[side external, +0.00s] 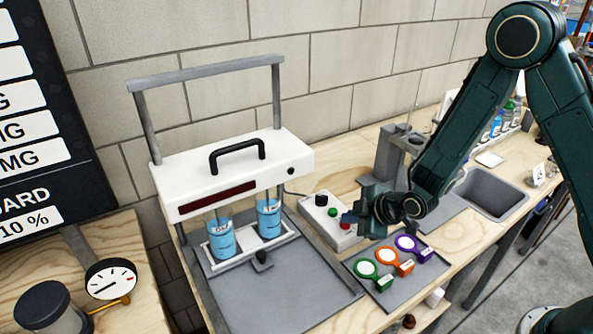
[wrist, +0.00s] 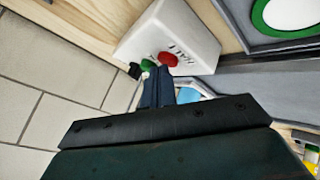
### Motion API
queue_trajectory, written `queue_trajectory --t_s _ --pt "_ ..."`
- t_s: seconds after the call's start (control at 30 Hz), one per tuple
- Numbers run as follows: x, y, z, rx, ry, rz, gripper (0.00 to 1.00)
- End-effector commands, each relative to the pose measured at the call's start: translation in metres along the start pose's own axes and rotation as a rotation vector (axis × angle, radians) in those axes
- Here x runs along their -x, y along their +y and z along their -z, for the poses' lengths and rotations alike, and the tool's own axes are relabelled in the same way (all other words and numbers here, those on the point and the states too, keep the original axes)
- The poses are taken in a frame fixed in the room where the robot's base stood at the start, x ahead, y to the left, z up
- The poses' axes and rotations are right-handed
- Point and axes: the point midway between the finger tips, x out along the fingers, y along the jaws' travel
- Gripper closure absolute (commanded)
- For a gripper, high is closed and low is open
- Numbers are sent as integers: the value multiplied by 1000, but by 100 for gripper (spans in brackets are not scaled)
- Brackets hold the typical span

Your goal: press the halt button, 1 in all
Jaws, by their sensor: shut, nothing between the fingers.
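The white control box (side external: 342,238) stands on the bench beside the white machine. It carries a red button (side external: 346,220), a green button and a black knob. In the wrist view the box (wrist: 190,22) shows the red button (wrist: 168,59) next to lettering that reads like HALT, with the green button (wrist: 147,65) and the black knob (wrist: 135,71) beside it. My gripper (side external: 352,214) is over the red-button end of the box and partly covers it. In the wrist view my gripper (wrist: 158,70) is shut and empty, its tips close to the red and green buttons. I cannot tell whether they touch.
A grey tray (side external: 372,300) with green, orange and purple ringed filters lies in front of the box. The white machine (side external: 230,170) with two blue beakers stands left. A grey stand (side external: 390,155) and a sink (side external: 492,195) are behind and right.

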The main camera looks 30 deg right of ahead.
Motion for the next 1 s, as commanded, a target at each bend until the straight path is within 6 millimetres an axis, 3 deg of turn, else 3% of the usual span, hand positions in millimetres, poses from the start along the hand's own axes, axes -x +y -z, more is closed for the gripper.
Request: queue_trajectory --t_s 1.0 --pt "13 9 9 0 -1 1 100"
